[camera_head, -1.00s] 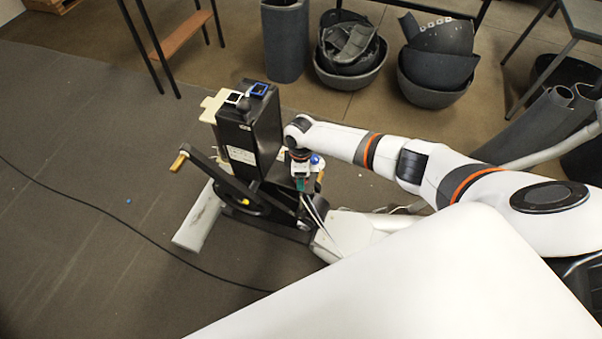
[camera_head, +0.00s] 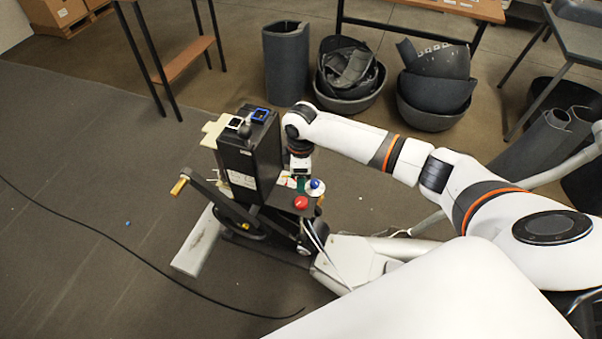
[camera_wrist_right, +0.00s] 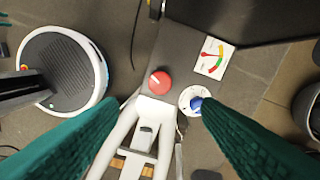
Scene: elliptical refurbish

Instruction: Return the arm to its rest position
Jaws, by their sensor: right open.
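My right arm (camera_head: 362,143) reaches in from the right in the head view and bends down at the machine. My right gripper (camera_head: 299,183) hangs over the machine's small panel, beside the black upright box (camera_head: 248,160). In the right wrist view, its two green fingers (camera_wrist_right: 150,130) stand wide apart with nothing between them gripped. A red knob (camera_wrist_right: 159,81) and a blue knob on a white disc (camera_wrist_right: 196,104) lie below the fingers. The red knob (camera_head: 301,202) and blue knob (camera_head: 316,185) also show in the head view. My left gripper is not in view.
A gauge card (camera_wrist_right: 213,58) lies on the panel. The machine has a crank with a wooden handle (camera_head: 179,186). Dark bins (camera_head: 348,75) and a table (camera_head: 578,30) stand behind. A black cable (camera_head: 120,240) crosses the open floor at left.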

